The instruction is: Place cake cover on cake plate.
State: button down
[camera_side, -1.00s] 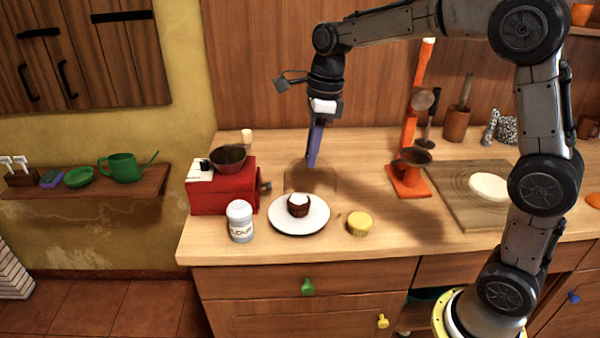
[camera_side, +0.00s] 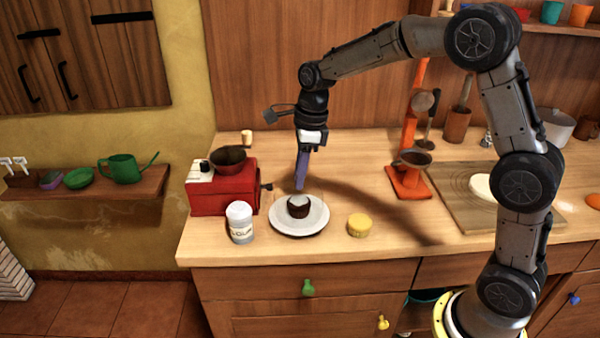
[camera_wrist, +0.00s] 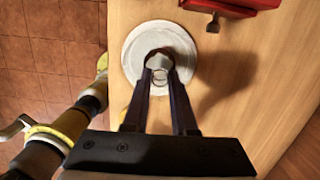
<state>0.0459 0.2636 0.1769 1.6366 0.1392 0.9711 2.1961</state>
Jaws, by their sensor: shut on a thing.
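The white cake plate (camera_side: 285,228) lies near the counter's front edge with a small dark cake (camera_side: 299,209) on it. The cake's top looks pale. My gripper (camera_side: 300,187) points down over the plate. It is shut on the knob of the clear cake cover (camera_wrist: 165,42). In the wrist view my fingertips (camera_wrist: 159,76) meet at the knob, and the dome's round outline lies inside the plate's rim (camera_wrist: 131,55). The cover is see-through and hardly shows in the side view. I cannot tell whether its rim touches the plate.
A red grinder (camera_side: 222,196) stands left of the plate, with a white-lidded jar (camera_side: 240,223) in front. A yellow round container (camera_side: 359,225) is right of the plate. An orange stand (camera_side: 408,181) and a wooden board (camera_side: 450,205) are farther right.

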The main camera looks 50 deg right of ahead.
aim_at(308, 186)
jog(key=c, duration=0.7)
grip_release()
jog(key=shift+f, duration=0.1)
notch_tip(308, 186, up, 12)
jog(key=s+d, duration=0.1)
jog(key=s+r+n, duration=0.2)
jog(key=s+n, duration=0.3)
jog(key=s, duration=0.1)
jog(key=shift+s+a+f+n+t+h, duration=0.2)
jog(key=shift+s+f+n+t, duration=0.75)
jog(key=shift+s+n, duration=2.6)
jog(key=shift+s+d+f+n+t+h, duration=0.1)
jog(key=shift+s+f+n+t+h, duration=0.3)
jog(key=shift+s+f+n, duration=2)
jog(key=shift+s+a+r+n+t+h, duration=0.15)
jog(key=shift+s+n+t, duration=0.7)
jog(key=shift+s+n, duration=3.85)
jog(key=shift+w+f, duration=0.1)
jog(key=shift+w, duration=0.1)
